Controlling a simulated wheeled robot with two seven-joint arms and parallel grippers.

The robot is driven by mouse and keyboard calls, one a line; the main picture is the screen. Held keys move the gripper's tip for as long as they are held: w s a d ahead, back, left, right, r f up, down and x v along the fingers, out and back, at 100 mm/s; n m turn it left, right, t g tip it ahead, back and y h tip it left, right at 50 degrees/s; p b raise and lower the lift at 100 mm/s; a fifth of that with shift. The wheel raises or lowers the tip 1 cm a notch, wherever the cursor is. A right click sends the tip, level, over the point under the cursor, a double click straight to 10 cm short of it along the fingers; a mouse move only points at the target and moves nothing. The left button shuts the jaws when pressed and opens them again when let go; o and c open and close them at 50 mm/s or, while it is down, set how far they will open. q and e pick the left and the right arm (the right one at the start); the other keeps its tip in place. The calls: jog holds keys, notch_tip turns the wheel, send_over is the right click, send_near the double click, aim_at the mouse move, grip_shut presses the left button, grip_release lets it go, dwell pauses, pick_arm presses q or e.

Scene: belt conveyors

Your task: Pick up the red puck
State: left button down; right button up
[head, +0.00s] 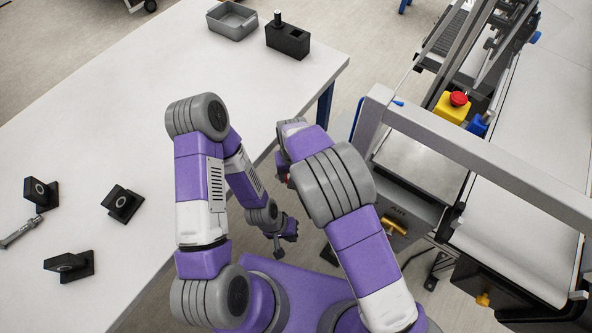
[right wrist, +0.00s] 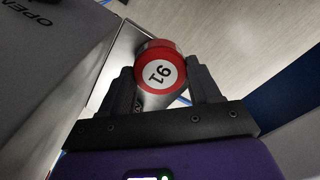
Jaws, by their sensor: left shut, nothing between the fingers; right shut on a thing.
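The red puck (right wrist: 159,70) shows in the right wrist view as a round disc with a red rim and a white centre bearing a two-digit number. My right gripper (right wrist: 160,84) is shut on it, with one dark finger on each side. In the head view my right forearm hides most of that gripper, and only a small bit of red shows beside the arm. My left gripper (head: 279,240) is shut and empty, hanging low beside the table's right edge in the head view.
A white table (head: 110,130) bears several black blocks (head: 122,203), a grey bin (head: 232,20) and a black holder (head: 288,41). Conveyor frames (head: 480,160) stand on the right, with a red emergency button (head: 459,99) on a yellow box. The table's middle is clear.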

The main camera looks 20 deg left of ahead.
jog(key=o, duration=1.2)
jog(key=shift+c, duration=0.2)
jog(key=shift+r, duration=0.1)
notch_tip(320, 180, up, 7)
jog(key=shift+r+p, duration=0.2)
jog(key=shift+p, duration=1.05)
